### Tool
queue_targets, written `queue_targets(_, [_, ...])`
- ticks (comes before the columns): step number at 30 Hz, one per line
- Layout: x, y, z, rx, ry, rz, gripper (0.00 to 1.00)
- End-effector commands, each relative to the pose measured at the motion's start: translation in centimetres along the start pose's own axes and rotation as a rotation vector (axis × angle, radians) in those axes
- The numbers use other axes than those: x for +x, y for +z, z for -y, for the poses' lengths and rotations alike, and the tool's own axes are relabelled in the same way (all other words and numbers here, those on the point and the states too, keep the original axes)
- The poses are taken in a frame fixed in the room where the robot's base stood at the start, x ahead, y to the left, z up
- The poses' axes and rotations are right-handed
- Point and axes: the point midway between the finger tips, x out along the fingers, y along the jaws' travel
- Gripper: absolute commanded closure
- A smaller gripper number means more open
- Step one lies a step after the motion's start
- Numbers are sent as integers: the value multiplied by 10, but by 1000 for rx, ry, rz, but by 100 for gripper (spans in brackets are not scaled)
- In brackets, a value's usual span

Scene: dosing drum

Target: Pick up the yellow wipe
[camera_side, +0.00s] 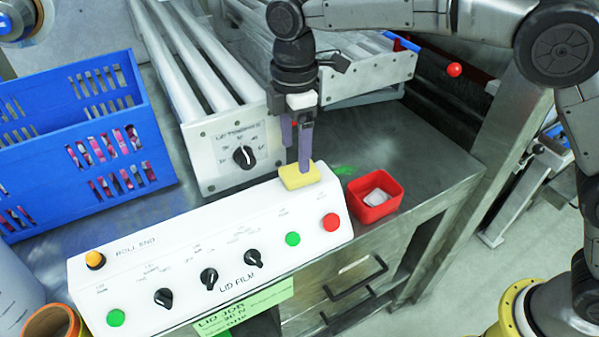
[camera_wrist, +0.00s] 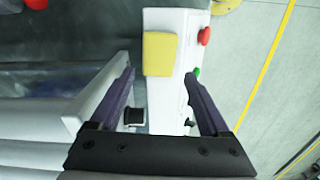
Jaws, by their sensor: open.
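The yellow wipe (camera_side: 299,176) is a small flat block lying on the top right end of the white control box (camera_side: 210,262). In the wrist view the wipe (camera_wrist: 160,53) lies beyond my fingertips, roughly in line with the gap between them. My gripper (camera_side: 296,150) points down close above the wipe in the side view, and one purple finger overlaps the wipe there. In the wrist view my gripper (camera_wrist: 158,85) has its two purple fingers wide apart with nothing held between them. I cannot tell whether a finger touches the wipe.
A red bin (camera_side: 376,196) with a pale item stands right of the control box. The box carries knobs and buttons, including a red button (camera_side: 331,222) near the wipe. A blue crate (camera_side: 80,140) stands at left. A roller unit (camera_side: 235,155) is behind. Bare metal table lies at back right.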

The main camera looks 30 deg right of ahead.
Motion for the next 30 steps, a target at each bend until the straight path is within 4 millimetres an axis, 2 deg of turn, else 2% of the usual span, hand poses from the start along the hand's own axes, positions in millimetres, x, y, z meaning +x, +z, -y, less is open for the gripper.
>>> queue_targets(12, [49, 4, -2, 0, -3, 2, 20])
queue_targets(21, [53, 4, -2, 0, -1, 1, 22])
queue_targets(30, [52, 4, -2, 0, -1, 1, 76])
